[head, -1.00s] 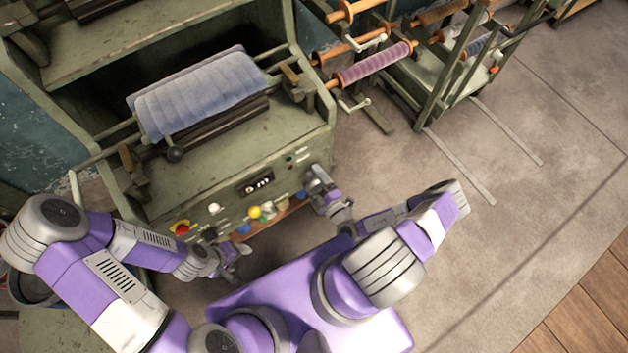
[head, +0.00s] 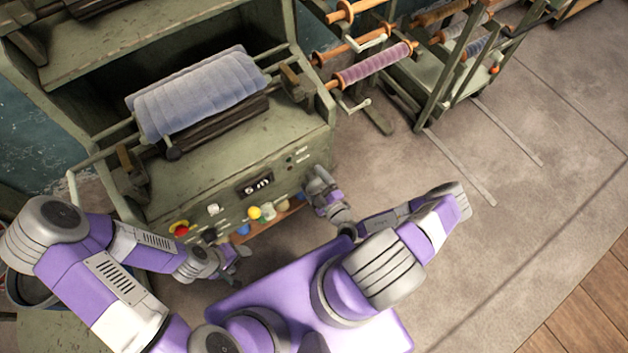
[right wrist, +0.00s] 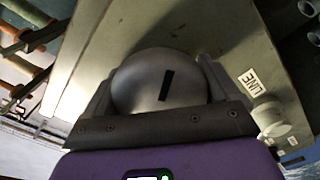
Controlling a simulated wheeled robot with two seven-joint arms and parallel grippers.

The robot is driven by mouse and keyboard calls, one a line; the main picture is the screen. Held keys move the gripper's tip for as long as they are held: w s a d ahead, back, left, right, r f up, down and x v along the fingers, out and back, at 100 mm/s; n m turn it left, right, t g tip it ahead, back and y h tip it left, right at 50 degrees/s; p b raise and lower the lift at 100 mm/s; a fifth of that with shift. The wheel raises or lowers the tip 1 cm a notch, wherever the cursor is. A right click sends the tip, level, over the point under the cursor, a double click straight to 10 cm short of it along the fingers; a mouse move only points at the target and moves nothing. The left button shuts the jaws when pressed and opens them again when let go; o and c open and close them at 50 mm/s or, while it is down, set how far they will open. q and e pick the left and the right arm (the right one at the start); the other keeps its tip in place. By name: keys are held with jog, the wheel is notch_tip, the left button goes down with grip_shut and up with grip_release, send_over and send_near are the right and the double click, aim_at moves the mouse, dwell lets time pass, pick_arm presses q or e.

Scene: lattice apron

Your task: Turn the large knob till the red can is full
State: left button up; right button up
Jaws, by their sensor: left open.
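The large knob (right wrist: 160,82) is a round grey dome with a black pointer mark, on the green machine's front panel. In the right wrist view it sits between the two fingers of my right gripper (right wrist: 157,88), which close against its sides. In the head view my right gripper (head: 316,178) is at the right end of the panel and hides the knob. My left gripper (head: 238,260) is open and empty, low in front of the panel's left part. I cannot make out a red can in either view.
A small display (head: 255,186) and a red button (head: 180,229) are on the panel. A yellow round thing (head: 254,212) is near its lower edge. A pale small knob (right wrist: 270,118) is beside the large one. A rack of rollers (head: 372,66) stands right; the floor (head: 540,210) there is clear.

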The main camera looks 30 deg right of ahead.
aim_at(318, 189)
jog(key=shift+o, duration=0.9)
jog(key=shift+s, duration=0.15)
jog(key=s+p, duration=0.1)
jog(key=s, duration=0.6)
jog(key=shift+s+d, duration=0.2)
